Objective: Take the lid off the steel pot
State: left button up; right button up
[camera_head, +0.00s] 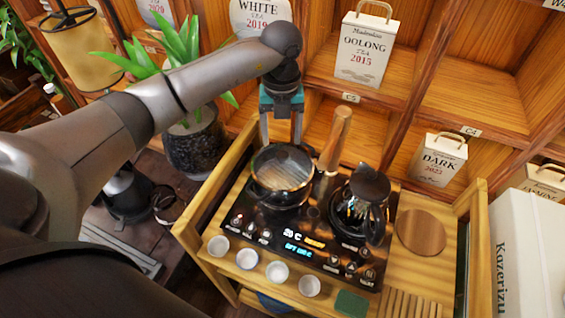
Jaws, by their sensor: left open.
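The steel pot (277,197) stands on the black induction plate, at its back left. A round, glossy, see-through top with a dark rim, seemingly the lid (284,166), covers it. A thick wooden handle (337,138) rises at the pot's back right. My left gripper (281,138) points down over the pot's back edge, fingers apart, with nothing seen between them. Whether the fingertips touch the lid I cannot tell. My right gripper is out of view.
A glass kettle (358,212) with a dark top stands close to the pot's right. Several white cups (277,271) line the front edge. A round wooden board (421,232) lies at the right, with bare wood around it. A potted plant (197,145) stands left.

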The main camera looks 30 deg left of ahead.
aim_at(282, 154)
pick_arm(q)
jog(key=f, duration=0.5)
jog(key=shift+s+d, duration=0.1)
jog(key=shift+d, duration=0.1)
jog(key=shift+c, duration=0.4)
grip_shut()
dwell(0.8)
